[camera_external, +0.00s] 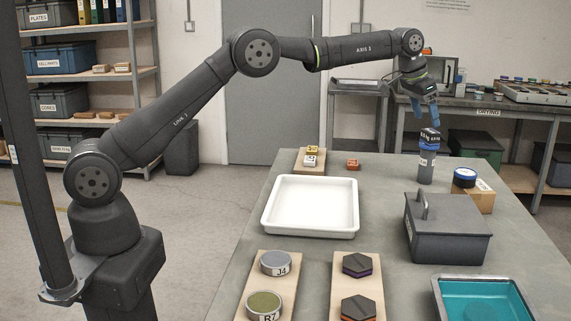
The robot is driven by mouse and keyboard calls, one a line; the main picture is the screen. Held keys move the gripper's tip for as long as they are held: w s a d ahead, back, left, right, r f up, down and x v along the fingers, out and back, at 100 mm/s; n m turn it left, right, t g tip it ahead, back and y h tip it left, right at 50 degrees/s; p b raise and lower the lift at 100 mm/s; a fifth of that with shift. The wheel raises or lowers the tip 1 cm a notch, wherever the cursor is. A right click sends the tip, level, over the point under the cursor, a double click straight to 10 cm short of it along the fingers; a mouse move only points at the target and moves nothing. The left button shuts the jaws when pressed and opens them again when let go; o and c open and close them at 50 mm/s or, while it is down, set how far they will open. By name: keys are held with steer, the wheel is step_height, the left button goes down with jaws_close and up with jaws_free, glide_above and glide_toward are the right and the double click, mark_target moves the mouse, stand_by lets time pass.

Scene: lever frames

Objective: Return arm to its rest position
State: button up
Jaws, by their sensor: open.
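My arm reaches from its base at the left across to the far right part of the table. My gripper (425,120) points down and is open. The container stands upright on the grey table (390,250).
A white tray (311,232) sits mid-table. A grey lidded box (447,240) with a handle and a wooden block (480,197) with a blue-rimmed disc stand right. A teal-filled tray (487,301), boards with discs and hexagons (357,308) are in front.

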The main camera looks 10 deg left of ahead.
mark_target(429, 131)
steer(key=x, duration=0.5)
steer(key=shift+f, duration=0.25)
step_height(429, 131, up, 4)
steer(key=shift+s+d+r, duration=0.1)
steer(key=shift+s+r, duration=0.1)
steer(key=s+r, duration=0.7)
steer(key=s, duration=0.5)
steer(key=s+a+f+m+g, duration=0.2)
steer(key=s+a+f+m, duration=0.5)
steer(key=s+a+f, duration=0.3)
step_height(429, 131, down, 4)
steer(key=shift+s+a+r+g, duration=0.1)
steer(key=shift+s+a+g, duration=0.3)
steer(key=shift+a, duration=0.25)
